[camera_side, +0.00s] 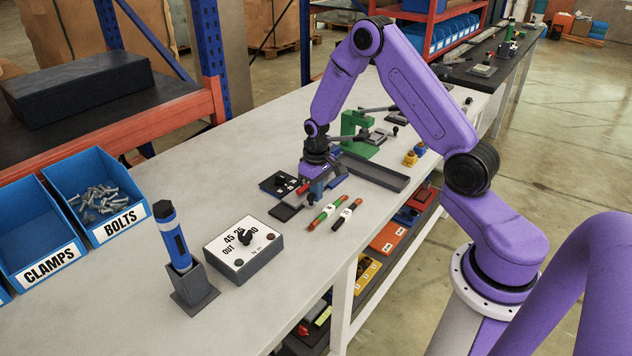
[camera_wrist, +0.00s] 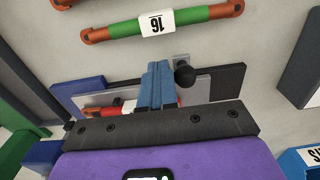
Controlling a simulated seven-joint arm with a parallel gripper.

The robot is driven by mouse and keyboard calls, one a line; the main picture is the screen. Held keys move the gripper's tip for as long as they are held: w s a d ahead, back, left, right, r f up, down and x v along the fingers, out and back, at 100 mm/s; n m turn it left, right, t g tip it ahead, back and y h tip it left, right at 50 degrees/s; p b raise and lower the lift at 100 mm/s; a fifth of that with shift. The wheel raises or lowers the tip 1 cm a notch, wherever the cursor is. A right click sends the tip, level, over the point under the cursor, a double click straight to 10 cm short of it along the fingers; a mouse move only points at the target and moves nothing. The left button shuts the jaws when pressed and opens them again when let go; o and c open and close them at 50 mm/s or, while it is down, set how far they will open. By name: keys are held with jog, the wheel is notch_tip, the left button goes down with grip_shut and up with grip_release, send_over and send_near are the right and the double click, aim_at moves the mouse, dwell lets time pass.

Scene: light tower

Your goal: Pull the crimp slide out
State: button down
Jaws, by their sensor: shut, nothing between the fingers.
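My gripper (camera_side: 316,192) is low over the bench, with its blue fingers pressed together and nothing between them. In the wrist view the shut fingers (camera_wrist: 158,88) stand in front of a grey sliding plate with a round black knob (camera_wrist: 184,74), which looks like the crimp slide. The knob is just right of the fingertips; I cannot tell whether they touch. The slide lies on a dark base (camera_wrist: 228,80), whose dark end shows in the side view (camera_side: 285,212). A red and white part (camera_wrist: 105,110) shows left of the fingers. The gripper body hides the near side.
A dial box (camera_side: 243,248), a blue tool in a holder (camera_side: 176,240) and a green press (camera_side: 358,132) stand on the bench. A long grey tray (camera_side: 375,172) lies behind the gripper.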

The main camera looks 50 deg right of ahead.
aim_at(308, 196)
jog(key=shift+a, duration=2.6)
jog(key=shift+d+r, duration=0.1)
jog(key=shift+r, duration=0.1)
jog(key=shift+d+r, duration=0.7)
jog(key=shift+r, duration=2.65)
